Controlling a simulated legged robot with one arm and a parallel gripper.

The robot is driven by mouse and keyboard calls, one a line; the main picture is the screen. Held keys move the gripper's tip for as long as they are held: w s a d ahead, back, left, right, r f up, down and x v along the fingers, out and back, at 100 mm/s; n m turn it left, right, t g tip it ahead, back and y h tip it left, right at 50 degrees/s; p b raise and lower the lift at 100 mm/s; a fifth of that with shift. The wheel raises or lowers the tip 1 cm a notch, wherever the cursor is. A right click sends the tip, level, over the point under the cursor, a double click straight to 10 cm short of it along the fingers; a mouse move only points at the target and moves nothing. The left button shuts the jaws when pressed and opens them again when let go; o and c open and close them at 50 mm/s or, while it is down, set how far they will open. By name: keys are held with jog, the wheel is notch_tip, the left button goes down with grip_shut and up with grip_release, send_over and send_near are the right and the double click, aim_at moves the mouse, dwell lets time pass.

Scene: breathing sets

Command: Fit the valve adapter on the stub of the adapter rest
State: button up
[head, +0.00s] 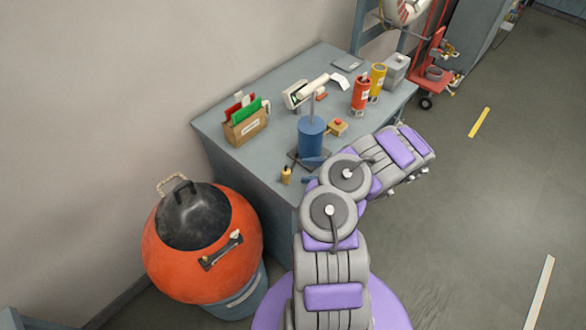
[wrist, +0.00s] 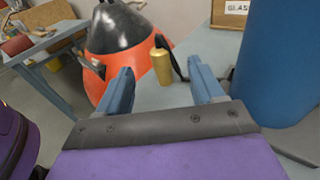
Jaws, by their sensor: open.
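A small brass cylinder (head: 286,175), which looks like the valve adapter, stands upright at the near edge of the grey-blue bench. In the wrist view the brass cylinder (wrist: 162,66) shows just beyond and between my blue fingertips, with a dark curved piece beside it. My gripper (head: 308,171) is open and empty, just right of the cylinder and apart from it; its spread fingers also show in the wrist view (wrist: 160,78). I cannot pick out the adapter rest or its stub for sure; a small yellow block with a red top (head: 337,127) sits farther back.
A tall blue cylinder (head: 311,137) on a dark base stands close behind my gripper and fills the right of the wrist view (wrist: 282,70). A wooden box with coloured cards (head: 245,128), red (head: 361,93) and yellow (head: 377,80) canisters stand on the bench (head: 225,112). An orange drum (head: 205,255) stands front left.

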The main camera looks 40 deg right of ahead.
jog(key=v, duration=0.7)
jog(key=shift+s+d, duration=0.2)
dwell(0.4)
